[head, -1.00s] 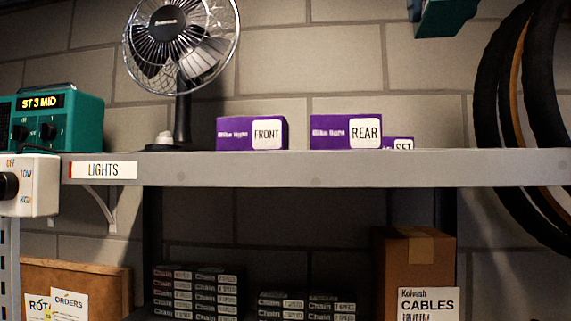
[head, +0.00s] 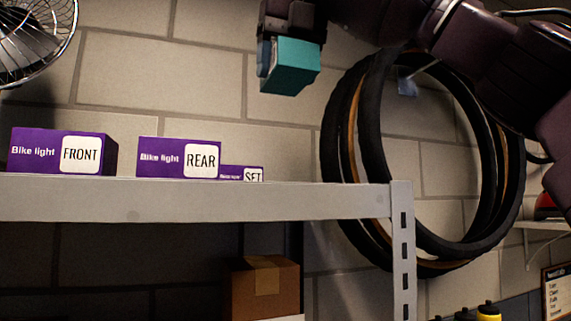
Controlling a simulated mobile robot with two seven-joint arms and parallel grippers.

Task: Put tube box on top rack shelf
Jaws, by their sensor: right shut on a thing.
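My right gripper (head: 288,48) is shut on a teal box (head: 291,72), the tube box, and holds it in the air above the shelf. The box is slightly tilted, and its lettering cannot be seen. The grey top rack shelf (head: 190,200) runs from the left edge to an upright post right of centre. The box is well above the shelf and apart from it. My left gripper is not in view.
Purple bike light boxes stand on the shelf: FRONT (head: 63,152), REAR (head: 178,157) and a low SET box (head: 242,173). The shelf right of SET looks clear. Tyres (head: 372,160) hang on the wall at right. A fan (head: 35,40) shows at upper left.

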